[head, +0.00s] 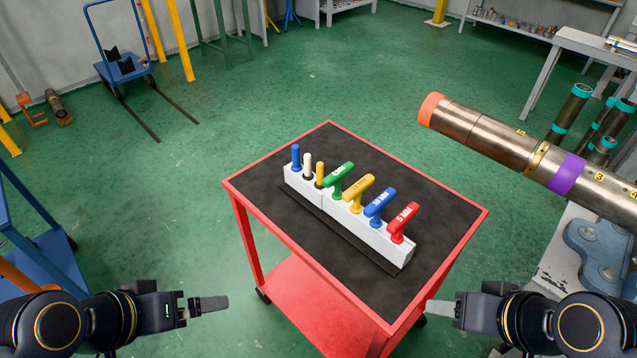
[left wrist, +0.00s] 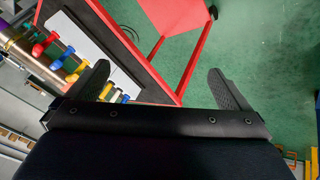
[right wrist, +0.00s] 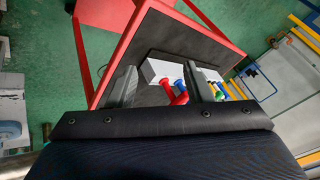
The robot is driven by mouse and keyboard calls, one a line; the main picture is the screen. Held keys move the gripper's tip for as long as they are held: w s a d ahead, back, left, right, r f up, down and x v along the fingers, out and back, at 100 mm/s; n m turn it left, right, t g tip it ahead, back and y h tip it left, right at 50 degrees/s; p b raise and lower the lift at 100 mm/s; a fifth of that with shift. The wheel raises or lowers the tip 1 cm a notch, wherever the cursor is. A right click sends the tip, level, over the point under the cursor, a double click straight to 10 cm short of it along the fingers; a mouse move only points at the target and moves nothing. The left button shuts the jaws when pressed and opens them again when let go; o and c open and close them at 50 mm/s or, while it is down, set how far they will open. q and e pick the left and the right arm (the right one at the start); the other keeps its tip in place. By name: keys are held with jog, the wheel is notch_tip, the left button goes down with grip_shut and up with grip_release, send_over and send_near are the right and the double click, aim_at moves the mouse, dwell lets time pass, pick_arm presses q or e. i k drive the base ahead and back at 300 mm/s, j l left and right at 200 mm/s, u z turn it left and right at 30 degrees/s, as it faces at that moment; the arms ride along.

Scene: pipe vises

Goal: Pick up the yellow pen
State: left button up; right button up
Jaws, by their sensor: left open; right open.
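The yellow pen (head: 320,173) stands upright in a long white rack (head: 376,234) on the cart's black top. It is third from the left end, right of a blue pen (head: 296,158) and a white pen (head: 307,165), and left of a green T-handle (head: 338,179). A yellow T-handle (head: 358,192) stands farther right. My left gripper (head: 215,304) is open and empty, low at the left, off the cart. My right gripper (head: 438,308) is open and empty, beyond the cart's lower right edge. Both are well apart from the pen.
The red cart (head: 262,208) has a raised red rim around its top. A blue T-handle (head: 379,206) and a red T-handle (head: 403,221) fill the rack's right end. A large metal pipe (head: 490,133) juts in from the right. Green floor surrounds the cart.

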aim_at(317, 184)
jog(key=i+j, duration=0.2)
jog(key=j, duration=0.2)
jog(key=i+j+z, duration=0.1)
jog(key=i+j, duration=0.15)
jog(key=j, duration=0.15)
jog(key=i+j, duration=0.2)
jog(key=j, duration=0.2)
jog(key=i+j, duration=0.15)
jog(key=j, duration=0.25)
jog(key=i+z, duration=0.05)
